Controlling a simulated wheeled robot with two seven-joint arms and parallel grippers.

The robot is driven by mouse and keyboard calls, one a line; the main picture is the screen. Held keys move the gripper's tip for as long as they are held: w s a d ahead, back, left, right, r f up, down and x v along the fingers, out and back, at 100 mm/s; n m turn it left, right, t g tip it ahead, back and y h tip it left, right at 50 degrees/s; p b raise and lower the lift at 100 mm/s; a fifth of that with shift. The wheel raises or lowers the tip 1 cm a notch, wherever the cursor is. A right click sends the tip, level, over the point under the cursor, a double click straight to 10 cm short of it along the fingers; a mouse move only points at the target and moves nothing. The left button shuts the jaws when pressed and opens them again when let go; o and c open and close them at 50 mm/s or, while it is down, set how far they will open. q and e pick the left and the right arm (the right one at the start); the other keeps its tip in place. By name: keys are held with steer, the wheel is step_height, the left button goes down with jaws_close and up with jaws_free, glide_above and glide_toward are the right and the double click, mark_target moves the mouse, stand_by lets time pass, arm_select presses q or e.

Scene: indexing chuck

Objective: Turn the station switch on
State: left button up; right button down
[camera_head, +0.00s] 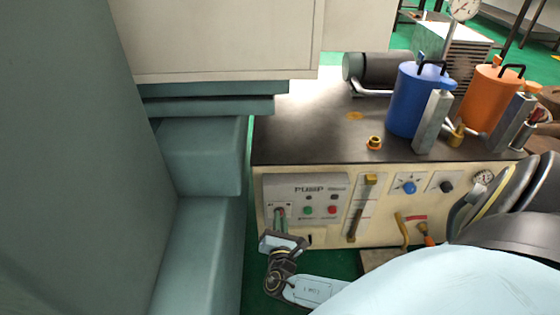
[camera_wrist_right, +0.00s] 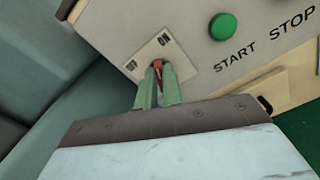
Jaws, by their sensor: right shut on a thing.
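The station switch (camera_wrist_right: 157,68) is a small red lever on a pale square plate (camera_wrist_right: 178,51) at the left end of the pump control panel. In the head view, the plate (camera_head: 288,206) shows on the panel, but the lever is hidden by the fingers. My right gripper (camera_wrist_right: 158,78) is shut on the switch lever, with its green fingers on either side. It also shows in the head view (camera_head: 280,216), coming up from below. The lever's exact position is mostly hidden. My left gripper is not in view.
The panel (camera_head: 323,178) has a green button (camera_head: 308,210) and a red button (camera_head: 332,210) right of the switch. Further right are a slotted lever (camera_head: 354,226), a blue knob (camera_head: 409,188) and a yellow handle (camera_head: 402,230). A teal cabinet (camera_head: 205,245) stands close on the left.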

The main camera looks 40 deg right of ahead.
steer(key=shift+m, duration=0.5)
steer(key=c, duration=1.5)
jaws_free()
steer(key=shift+c, duration=0.2)
